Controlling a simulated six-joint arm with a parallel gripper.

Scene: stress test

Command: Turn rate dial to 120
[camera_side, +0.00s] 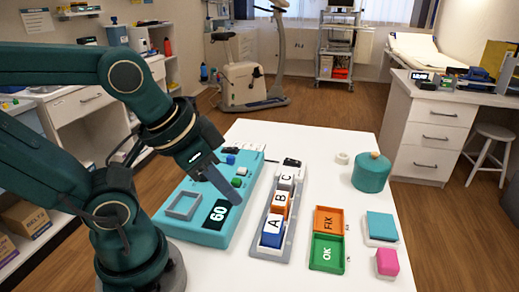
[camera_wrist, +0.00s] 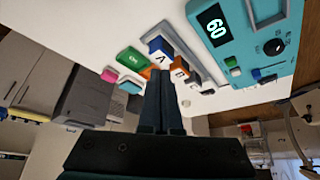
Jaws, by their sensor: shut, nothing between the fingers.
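The teal console (camera_side: 190,236) lies on the left of the white table, with a dark display (camera_side: 216,214) reading 60. In the wrist view the console (camera_wrist: 244,56) shows the same display (camera_wrist: 216,28) reading 60 and a round black dial (camera_wrist: 274,47) with a light mark. In the side view I cannot make out the dial; my arm's end covers part of the console. My gripper (camera_side: 236,199) is shut and empty, slanting down over the console near the display's right edge. In the wrist view my gripper (camera_wrist: 160,86) points away from the dial, which is to the right.
A grey tray (camera_side: 268,255) with lettered blocks A, B and C lies right of the console. Beyond it are an orange FIX bin (camera_side: 328,219), a green OK bin (camera_side: 327,252), a teal lidded jar (camera_side: 371,173), a teal pad (camera_side: 382,226) and a pink block (camera_side: 387,262).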

